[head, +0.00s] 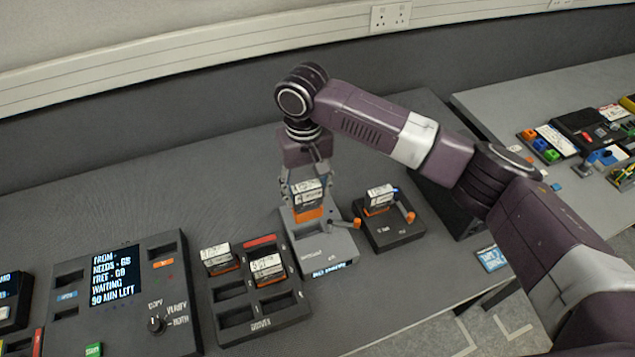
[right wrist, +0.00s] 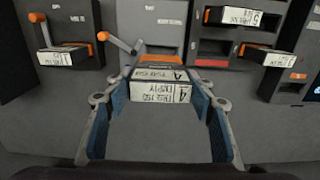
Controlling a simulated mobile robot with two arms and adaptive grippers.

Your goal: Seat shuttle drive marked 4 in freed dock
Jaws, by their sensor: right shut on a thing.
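The drive marked 4 (right wrist: 160,91) has a white label and an orange band. In the head view the drive (head: 307,196) stands at the grey dock (head: 332,247), over its back part. My right gripper (head: 305,184) is shut on it from above, with a blue-padded finger on either side in the right wrist view. The drive's orange end meets the dock's slot area; how deep it sits I cannot tell. The dock's orange-tipped lever (head: 356,223) sticks out to the right; it also shows in the right wrist view (right wrist: 104,37). My left gripper is not in view.
A black dock (head: 392,238) to the right holds another drive (head: 381,196) and has its own orange-tipped lever (head: 410,217). A black tray (head: 268,333) to the left holds two drives and has empty bays. A console with a screen (head: 116,273) stands further left.

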